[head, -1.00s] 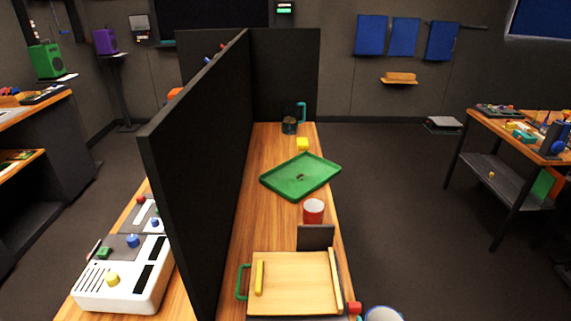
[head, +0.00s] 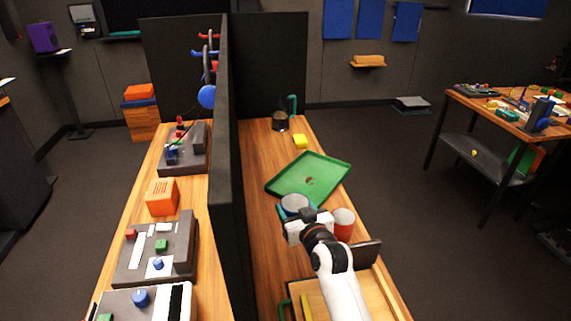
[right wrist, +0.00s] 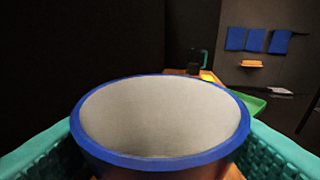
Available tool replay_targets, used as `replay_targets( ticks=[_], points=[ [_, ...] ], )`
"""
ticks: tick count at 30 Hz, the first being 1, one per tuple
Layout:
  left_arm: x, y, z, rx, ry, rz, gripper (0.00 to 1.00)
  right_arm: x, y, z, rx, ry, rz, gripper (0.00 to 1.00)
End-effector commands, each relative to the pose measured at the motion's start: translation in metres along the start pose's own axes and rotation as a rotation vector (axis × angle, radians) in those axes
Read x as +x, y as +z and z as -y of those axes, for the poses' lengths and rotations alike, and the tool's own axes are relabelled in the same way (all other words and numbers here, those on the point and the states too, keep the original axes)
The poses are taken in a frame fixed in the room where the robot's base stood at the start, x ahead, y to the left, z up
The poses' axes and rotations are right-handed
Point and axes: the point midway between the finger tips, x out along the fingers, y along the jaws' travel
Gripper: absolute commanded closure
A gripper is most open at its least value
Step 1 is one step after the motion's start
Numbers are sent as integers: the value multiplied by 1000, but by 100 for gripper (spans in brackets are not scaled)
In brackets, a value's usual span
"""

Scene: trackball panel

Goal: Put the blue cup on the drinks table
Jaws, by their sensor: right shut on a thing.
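The blue cup (head: 294,202) shows a blue rim and a pale inside. In the right wrist view the cup (right wrist: 160,158) sits upright between my teal finger pads. My right gripper (head: 294,212) is shut on it, over the wooden table (head: 262,187) right of the dark partition. The cup is just in front of the near edge of the green tray (head: 322,173); I cannot tell whether its base touches anything. A red cup (head: 344,226) stands close on its right. My left gripper is not in view.
A tall dark partition (head: 228,150) runs along the table's left side. A wooden board (head: 315,302) with an upright dark plate (head: 365,256) lies nearer. Bare wood shows left of the tray.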

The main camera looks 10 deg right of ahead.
Motion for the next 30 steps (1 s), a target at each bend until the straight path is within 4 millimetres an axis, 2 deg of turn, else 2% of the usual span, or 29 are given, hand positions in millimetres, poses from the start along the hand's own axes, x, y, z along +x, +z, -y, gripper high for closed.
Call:
replay_targets(
  ticks=[2, 5, 12, 17, 23, 30],
  points=[
    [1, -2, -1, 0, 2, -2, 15, 8, 6, -1, -2, 8, 3, 63],
    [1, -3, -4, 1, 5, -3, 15, 14, 0, -1, -3, 13, -1, 63],
    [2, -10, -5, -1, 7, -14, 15, 20, -43, -1, -5, 13, -1, 63],
    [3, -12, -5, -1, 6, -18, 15, 22, -57, -1, -4, 14, 1, 63],
    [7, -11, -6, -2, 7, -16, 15, 26, -85, -1, -5, 14, 0, 63],
    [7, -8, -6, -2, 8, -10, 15, 27, -90, -1, -3, 13, 3, 63]
  ],
)
